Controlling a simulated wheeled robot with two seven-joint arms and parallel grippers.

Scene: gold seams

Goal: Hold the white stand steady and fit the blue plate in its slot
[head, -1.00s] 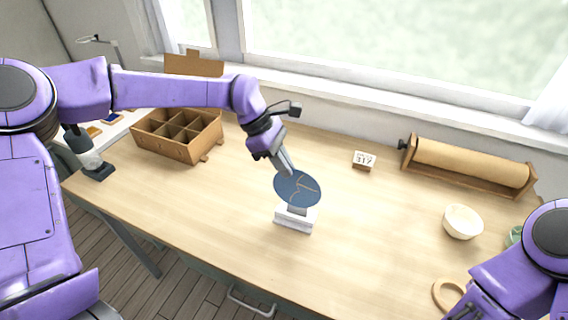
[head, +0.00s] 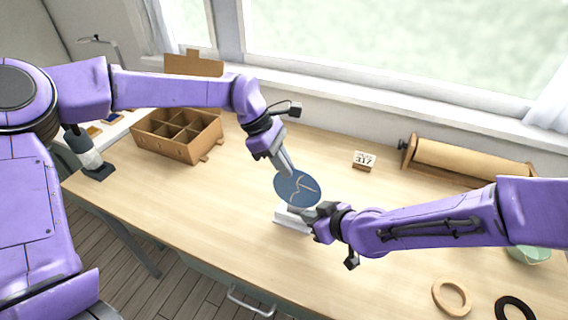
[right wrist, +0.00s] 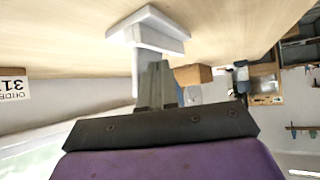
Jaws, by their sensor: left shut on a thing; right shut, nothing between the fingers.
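The blue plate (head: 294,187) with gold seams is held tilted by its upper edge in my left gripper (head: 286,170), which is shut on it. Its lower edge is over the white stand (head: 287,221); I cannot tell whether it sits in the slot. The stand is on the table, partly hidden by my right gripper (head: 319,212). That gripper is shut and empty, close beside the stand's right end; contact is unclear. In the right wrist view the stand (right wrist: 148,28) appears upside down just beyond the shut fingers (right wrist: 157,85).
A cardboard divider box (head: 188,150) stands at the back left. A small calendar block (head: 363,161) and a paper roll in a wooden holder (head: 470,162) are at the back. A tan ring (head: 437,293) and black ring (head: 503,311) lie front right. The table's front middle is clear.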

